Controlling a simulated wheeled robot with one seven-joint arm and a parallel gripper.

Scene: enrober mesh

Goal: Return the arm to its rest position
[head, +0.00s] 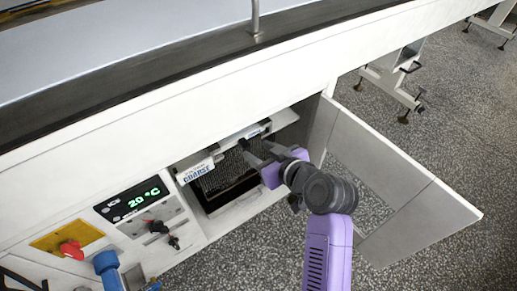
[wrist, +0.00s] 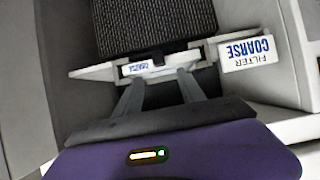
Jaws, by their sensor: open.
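My gripper (head: 258,152) reaches into the open cabinet bay on the machine's front. In the wrist view, its two fingers (wrist: 160,84) are apart, pointing at the white front edge (wrist: 142,68) of a dark mesh screen (wrist: 150,22). A small label sits on that edge between the fingertips. I cannot tell whether the fingers touch the edge. The mesh screen also shows inside the bay in the head view (head: 222,178). My purple arm comes in from the lower right, and its wrist hides part of the bay's right side.
An open white door (head: 395,180) stands right of the bay, close to my arm. A "FILTER COARSE" sign (head: 198,171) is at the bay's left. A control panel with a 20 °C display (head: 132,200), knobs and a red switch (head: 71,249) lies further left.

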